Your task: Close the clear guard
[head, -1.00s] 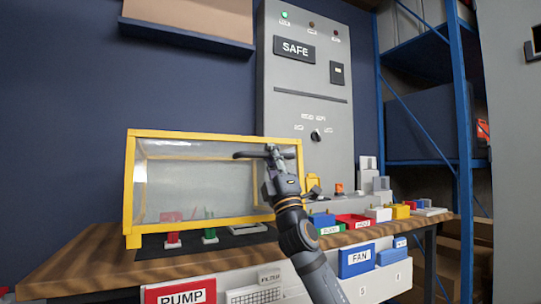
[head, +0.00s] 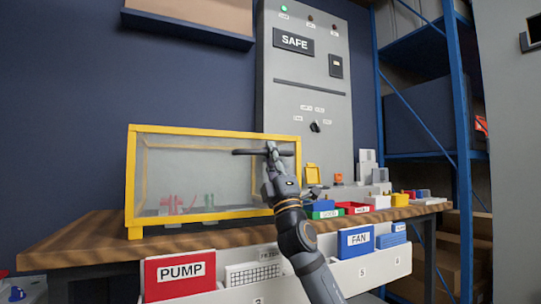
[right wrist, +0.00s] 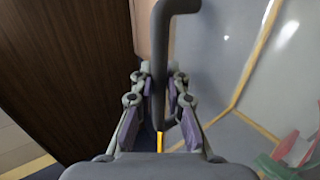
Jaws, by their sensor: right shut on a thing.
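The clear guard is a see-through box panel with a yellow frame (head: 190,128) on the left part of the bench. Its lower yellow bar (head: 195,217) runs low, close to the bench top. A dark bar handle (head: 245,152) is at the panel's upper right; it also shows in the right wrist view (right wrist: 160,50). My right gripper (head: 272,152) is shut on the handle, with its fingers on both sides of the bar in the right wrist view (right wrist: 163,112). Red and green parts (head: 178,203) show dimly behind the panel. My left gripper is out of view.
A grey cabinet (head: 310,210) marked SAFE, with a lit green lamp (head: 284,9), stands behind. Small colored blocks and trays (head: 355,208) crowd the bench right of the guard. Labeled red PUMP (head: 180,272) and blue FAN (head: 356,240) pieces sit in the white front rack.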

